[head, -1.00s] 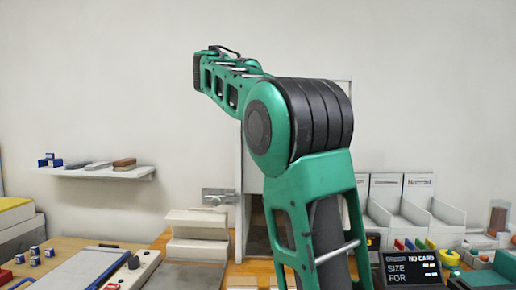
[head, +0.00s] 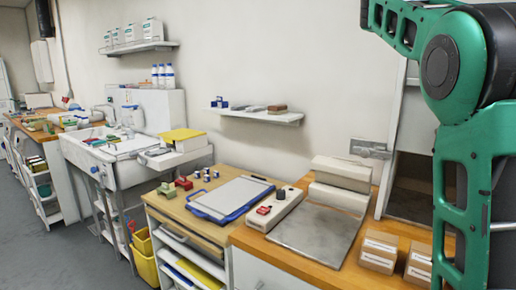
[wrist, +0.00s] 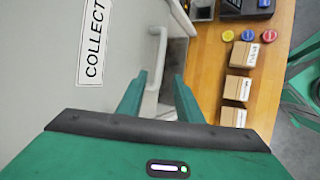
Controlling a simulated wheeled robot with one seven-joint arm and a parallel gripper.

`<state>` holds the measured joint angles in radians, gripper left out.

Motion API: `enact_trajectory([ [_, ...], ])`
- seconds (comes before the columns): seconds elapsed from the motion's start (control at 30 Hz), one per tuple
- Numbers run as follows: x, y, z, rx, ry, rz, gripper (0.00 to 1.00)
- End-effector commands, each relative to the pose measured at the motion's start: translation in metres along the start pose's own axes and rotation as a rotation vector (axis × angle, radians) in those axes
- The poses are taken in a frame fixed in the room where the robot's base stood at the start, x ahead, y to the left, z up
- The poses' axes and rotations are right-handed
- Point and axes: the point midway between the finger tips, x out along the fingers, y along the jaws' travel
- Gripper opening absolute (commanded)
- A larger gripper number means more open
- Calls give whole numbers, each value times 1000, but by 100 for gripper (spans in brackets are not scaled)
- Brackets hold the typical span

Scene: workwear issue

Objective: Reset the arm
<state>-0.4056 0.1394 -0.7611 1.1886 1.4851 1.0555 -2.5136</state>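My green arm (head: 455,150) stands at the right edge of the head view, bent at a dark joint with its far link cut off by the top edge. My gripper (wrist: 160,82) shows only in the wrist view. Its two green fingers are apart with nothing held between them. A grey panel with a COLLECT label (wrist: 95,40) fills the left of the wrist view. A pale bar handle (wrist: 154,75) on it appears between and beyond the fingertips; I cannot tell how far away it is.
Small cardboard boxes (wrist: 240,88) and coloured round items (wrist: 228,36) lie on the wooden counter (wrist: 205,75). Grey floor (head: 60,250) is open at left.

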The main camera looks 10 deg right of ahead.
Motion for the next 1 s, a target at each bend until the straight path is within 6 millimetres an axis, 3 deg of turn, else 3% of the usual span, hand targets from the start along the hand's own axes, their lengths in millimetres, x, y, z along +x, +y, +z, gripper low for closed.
enact_trajectory([
  [0.13, 17, -6, 6, 44, 9, -26, 33],
  [0.23, 41, -18, 11, 118, 25, -66, 33],
  [0.47, 99, -72, 12, 332, 73, -184, 33],
  [0.77, 143, -182, -4, 618, 107, -363, 33],
  [1.0, 155, -296, -22, 845, 84, -528, 33],
])
